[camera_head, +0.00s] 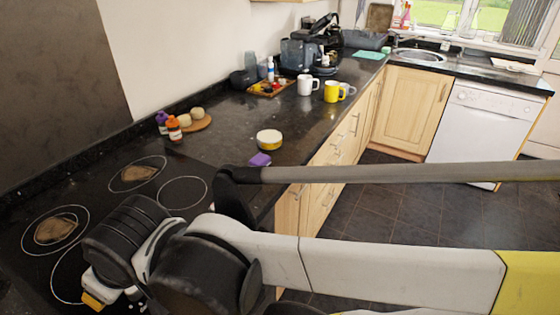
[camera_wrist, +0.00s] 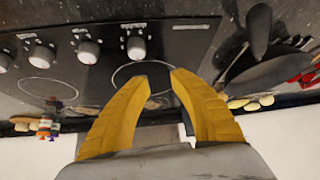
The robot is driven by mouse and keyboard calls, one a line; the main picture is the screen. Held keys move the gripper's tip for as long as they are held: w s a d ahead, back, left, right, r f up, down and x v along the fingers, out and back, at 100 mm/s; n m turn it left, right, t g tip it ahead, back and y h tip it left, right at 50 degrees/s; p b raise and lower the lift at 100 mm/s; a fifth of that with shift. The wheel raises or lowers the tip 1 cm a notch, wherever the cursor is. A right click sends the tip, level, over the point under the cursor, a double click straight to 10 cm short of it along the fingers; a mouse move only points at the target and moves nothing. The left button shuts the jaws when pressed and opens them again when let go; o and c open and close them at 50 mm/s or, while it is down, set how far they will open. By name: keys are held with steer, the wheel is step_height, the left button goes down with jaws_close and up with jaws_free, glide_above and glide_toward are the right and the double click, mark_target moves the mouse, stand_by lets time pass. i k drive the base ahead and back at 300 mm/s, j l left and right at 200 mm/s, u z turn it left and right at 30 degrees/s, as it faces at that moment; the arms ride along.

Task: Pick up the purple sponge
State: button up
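The purple sponge (camera_head: 260,160) lies on the black granite counter, just in front of a round yellow-and-white tub and near the counter's front edge. It does not show in the wrist view. My gripper (camera_wrist: 158,76) has two yellow fingers with their tips apart and nothing between them. In the head view my arm's end hangs over the hob at the lower left, well to the left of the sponge; only a little yellow of the gripper (camera_head: 93,301) shows there.
The yellow-and-white tub (camera_head: 269,139) stands close behind the sponge. White (camera_head: 305,85) and yellow mugs (camera_head: 333,92) stand farther back. The hob (camera_head: 130,195) is flat, with knobs (camera_wrist: 88,51) in the wrist view.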

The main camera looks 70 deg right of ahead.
mark_target(260, 159)
steer(key=k+l+z, duration=0.15)
steer(key=z, duration=1.7)
steer(key=i+l+u, duration=0.35)
steer(key=i+l, duration=0.15)
